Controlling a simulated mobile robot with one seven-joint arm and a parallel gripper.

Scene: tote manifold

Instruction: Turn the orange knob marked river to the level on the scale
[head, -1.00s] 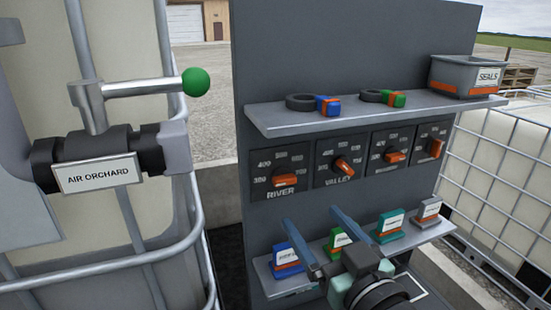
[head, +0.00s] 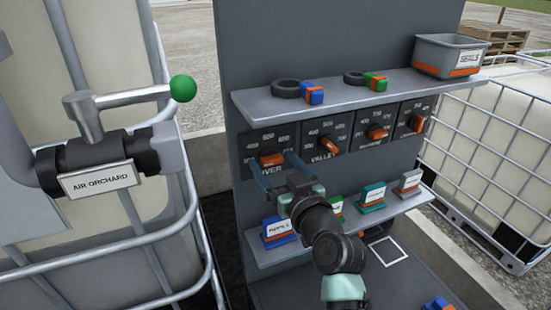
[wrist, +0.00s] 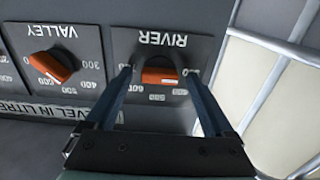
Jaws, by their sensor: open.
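The orange river knob (head: 272,160) sits on the leftmost dark dial plate of the panel, with numbers around it. In the wrist view, upside down, the knob (wrist: 159,77) lies roughly level across the plate under the word RIVER (wrist: 163,40). My gripper (head: 270,157) is open, its two blue fingers reaching up to the panel on either side of the knob. In the wrist view my gripper (wrist: 158,73) has one finger left and one right of the knob, with gaps visible. Whether the fingertips touch the plate cannot be told. The lower word is partly covered in the head view.
The valley knob (head: 327,142) is beside it, with further orange knobs to the right. A shelf (head: 345,99) with tagged rings and a seals bin (head: 450,56) is above. A lower shelf (head: 300,243) holds coloured tags. A green-tipped valve lever (head: 183,88) stands left.

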